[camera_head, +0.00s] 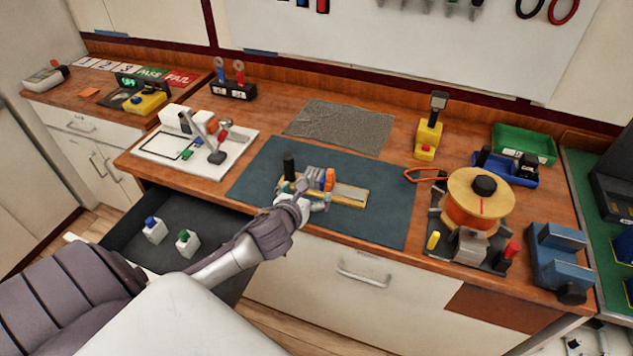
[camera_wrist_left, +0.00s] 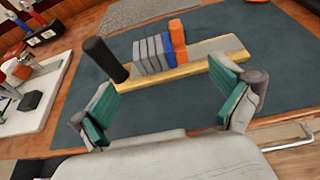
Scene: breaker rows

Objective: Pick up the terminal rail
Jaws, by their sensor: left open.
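The terminal rail (camera_head: 348,195) lies on the dark mat in the middle of the bench, and it also shows in the left wrist view (camera_wrist_left: 212,59). It has a yellow base, a grey top, several grey blocks, a blue one, an orange one, and a black upright handle (camera_wrist_left: 104,58) at its left end. My left gripper (camera_head: 304,198) is at the rail's near side. In the left wrist view its green-padded fingers (camera_wrist_left: 170,108) are wide apart, with the rail beyond them and nothing between them. In the head view the gripper hides part of the rail. My right gripper is not visible.
The dark mat (camera_head: 385,222) has bare room right of the rail. A white tray fixture (camera_head: 160,150) stands left. A wire spool (camera_head: 482,197) and blue vise (camera_head: 556,253) stand right. An open drawer (camera_head: 122,238) with two small white bottles juts out below my left arm.

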